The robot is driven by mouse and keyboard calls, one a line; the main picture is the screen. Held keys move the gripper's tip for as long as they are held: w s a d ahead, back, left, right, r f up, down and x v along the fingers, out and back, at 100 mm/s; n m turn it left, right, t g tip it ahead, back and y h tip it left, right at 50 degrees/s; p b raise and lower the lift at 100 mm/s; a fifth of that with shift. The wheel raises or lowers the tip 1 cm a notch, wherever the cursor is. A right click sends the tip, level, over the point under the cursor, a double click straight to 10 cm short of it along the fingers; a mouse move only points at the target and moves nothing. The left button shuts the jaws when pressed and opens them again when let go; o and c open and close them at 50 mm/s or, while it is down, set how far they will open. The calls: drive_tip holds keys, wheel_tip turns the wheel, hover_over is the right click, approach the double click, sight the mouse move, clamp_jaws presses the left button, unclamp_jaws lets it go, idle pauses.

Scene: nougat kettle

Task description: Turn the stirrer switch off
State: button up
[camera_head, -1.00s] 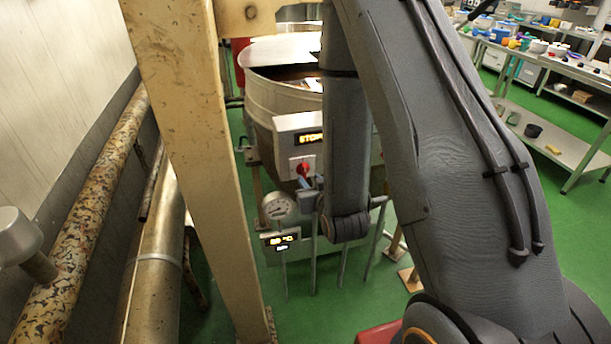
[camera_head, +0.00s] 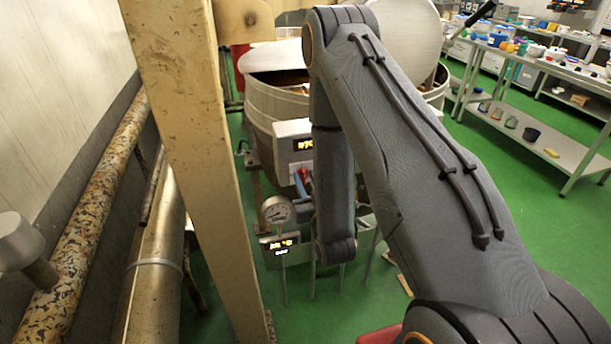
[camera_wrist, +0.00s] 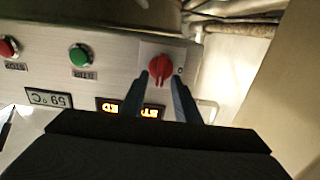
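The stirrer switch looks to be the red rotary knob (camera_wrist: 160,70) on a white plate of the control panel (camera_wrist: 112,62), which appears upside down in the wrist view. In the head view the red knob (camera_head: 304,174) shows small beneath the kettle's lit display, partly hidden by my arm. My gripper (camera_wrist: 159,80) is open, with one dark finger on each side of the knob and its tips close to the plate. I cannot tell whether either finger touches the knob. In the head view my gripper is mostly hidden, with only a bluish finger (camera_head: 299,187) showing.
A green button (camera_wrist: 79,54), a red button (camera_wrist: 8,47) and lit displays share the panel. The kettle (camera_head: 268,102) stands behind a beige post (camera_head: 195,150). A round gauge (camera_head: 277,210) and a small display (camera_head: 281,244) stand below the switch. Pipes run at left.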

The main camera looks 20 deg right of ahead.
drive_tip(key=shift+w, duration=0.55)
drive_tip(key=shift+c, duration=0.2)
clamp_jaws()
